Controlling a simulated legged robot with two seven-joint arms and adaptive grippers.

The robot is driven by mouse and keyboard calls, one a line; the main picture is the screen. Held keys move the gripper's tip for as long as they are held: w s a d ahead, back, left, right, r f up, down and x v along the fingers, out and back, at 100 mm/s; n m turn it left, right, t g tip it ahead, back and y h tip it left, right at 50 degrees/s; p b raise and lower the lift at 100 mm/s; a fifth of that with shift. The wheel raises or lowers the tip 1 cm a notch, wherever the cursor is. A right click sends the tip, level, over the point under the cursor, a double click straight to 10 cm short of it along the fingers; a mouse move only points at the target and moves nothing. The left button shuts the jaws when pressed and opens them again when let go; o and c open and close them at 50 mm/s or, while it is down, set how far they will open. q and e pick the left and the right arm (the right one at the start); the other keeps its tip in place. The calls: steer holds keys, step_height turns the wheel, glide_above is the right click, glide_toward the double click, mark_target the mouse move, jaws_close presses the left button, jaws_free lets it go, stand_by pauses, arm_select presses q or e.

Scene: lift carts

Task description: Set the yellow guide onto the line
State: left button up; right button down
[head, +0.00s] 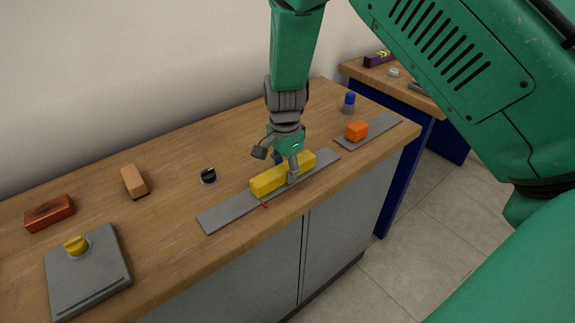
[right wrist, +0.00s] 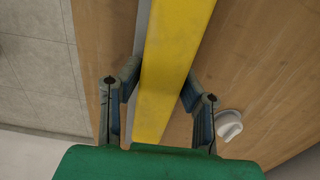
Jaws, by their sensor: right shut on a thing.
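The yellow guide (head: 268,180) is a long yellow bar on or just above the long grey strip (head: 228,212) near the bench's front edge. It lies roughly along the strip; I cannot tell whether it touches it. A small red mark (head: 264,205) shows at the strip's front edge beside the guide. My right gripper (head: 287,168) comes down from above and is shut on the guide. In the right wrist view its fingers (right wrist: 160,95) stand on both sides of the yellow guide (right wrist: 172,60). My left gripper is not in view.
On the wooden bench (head: 165,215) are a grey plate with a yellow knob (head: 76,245), a red-brown block (head: 49,213), a tan block (head: 134,181) and a black knob (head: 209,175). An orange block (head: 356,130) and a blue-topped piece (head: 349,102) stand to the right.

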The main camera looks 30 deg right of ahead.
mark_target(287, 165)
steer(key=shift+w+a+r, duration=0.1)
steer(key=shift+a, duration=0.1)
steer(key=c, duration=1.3)
jaws_free()
steer(key=shift+d, duration=0.1)
steer(key=shift+c, duration=0.2)
steer(key=shift+o, duration=1.1)
steer(key=shift+d, duration=0.35)
step_height(287, 165, up, 11)
steer(key=shift+f, duration=0.15)
steer(key=shift+d+r, duration=0.1)
steer(key=shift+r, duration=0.45)
